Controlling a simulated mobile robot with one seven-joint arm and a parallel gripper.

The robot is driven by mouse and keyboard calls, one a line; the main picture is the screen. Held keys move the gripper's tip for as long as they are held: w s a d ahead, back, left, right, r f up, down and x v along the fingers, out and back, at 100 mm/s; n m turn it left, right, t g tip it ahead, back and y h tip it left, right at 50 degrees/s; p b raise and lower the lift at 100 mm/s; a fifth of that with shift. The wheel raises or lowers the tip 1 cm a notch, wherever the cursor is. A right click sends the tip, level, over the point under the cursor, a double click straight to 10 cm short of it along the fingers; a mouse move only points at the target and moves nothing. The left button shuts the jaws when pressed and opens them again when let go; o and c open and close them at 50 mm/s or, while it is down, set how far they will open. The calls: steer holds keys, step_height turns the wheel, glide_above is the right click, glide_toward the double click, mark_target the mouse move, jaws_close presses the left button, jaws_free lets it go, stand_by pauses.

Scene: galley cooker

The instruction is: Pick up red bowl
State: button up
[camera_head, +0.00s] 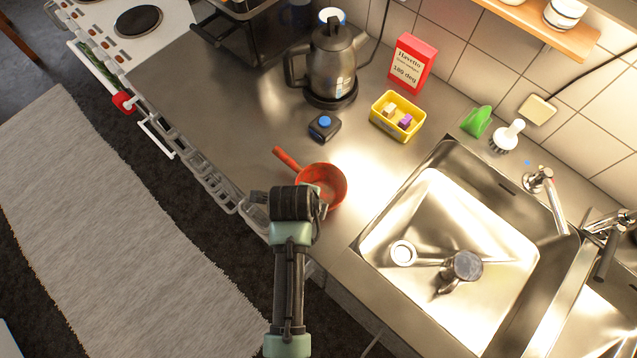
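The red bowl (330,178) sits on the steel counter, left of the sink. It is round and open at the top, and a red handle-like piece (287,158) reaches from it to the upper left. My gripper (322,207) is over the near left edge of the bowl and hides part of its rim. Its fingers are small and mostly hidden behind the wrist, so I cannot tell whether they are open or touch the bowl.
A black kettle (331,68), a small black box with a blue knob (324,126), a yellow tub (385,123) and a red carton (411,62) stand behind the bowl. The sink (480,308) lies right. A rail (215,185) edges the counter. The counter left of the bowl is clear.

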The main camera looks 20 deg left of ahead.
jaws_close()
stand_by(1.4)
